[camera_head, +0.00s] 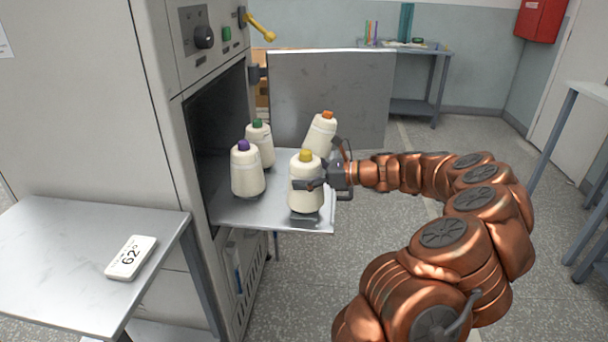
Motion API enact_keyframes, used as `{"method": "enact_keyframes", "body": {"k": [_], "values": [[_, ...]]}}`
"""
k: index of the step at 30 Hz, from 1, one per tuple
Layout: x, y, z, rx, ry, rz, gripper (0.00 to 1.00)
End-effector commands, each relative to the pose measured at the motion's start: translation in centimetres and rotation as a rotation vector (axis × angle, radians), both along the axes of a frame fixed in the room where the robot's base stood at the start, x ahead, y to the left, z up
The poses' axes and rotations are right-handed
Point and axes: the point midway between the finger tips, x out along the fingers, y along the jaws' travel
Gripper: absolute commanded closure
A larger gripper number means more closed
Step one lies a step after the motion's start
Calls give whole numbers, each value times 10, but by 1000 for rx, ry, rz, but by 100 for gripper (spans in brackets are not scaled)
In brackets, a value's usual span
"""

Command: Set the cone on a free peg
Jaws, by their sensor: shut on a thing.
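A cream cone with a yellow tip (305,198) stands upright over the front right of the metal tray (265,215). My gripper (314,181) reaches in from the right and is shut on this cone; one dark finger crosses its front. Whether its base touches the tray or sits on a peg, I cannot tell. A purple-tipped cone (247,172) and a green-tipped cone (260,146) stand upright to the left. No bare peg shows.
The tray sticks out of a grey cabinet (95,100) with an open door panel (330,85) behind. A bench (425,50) stands far back.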

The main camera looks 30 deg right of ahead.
Motion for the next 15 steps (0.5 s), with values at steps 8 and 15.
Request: {"method": "enact_keyframes", "body": {"k": [8, 15], "values": [[0, 0, -4, 1, -1, 0, 58], [0, 0, -8, 1, -1, 0, 58]]}}
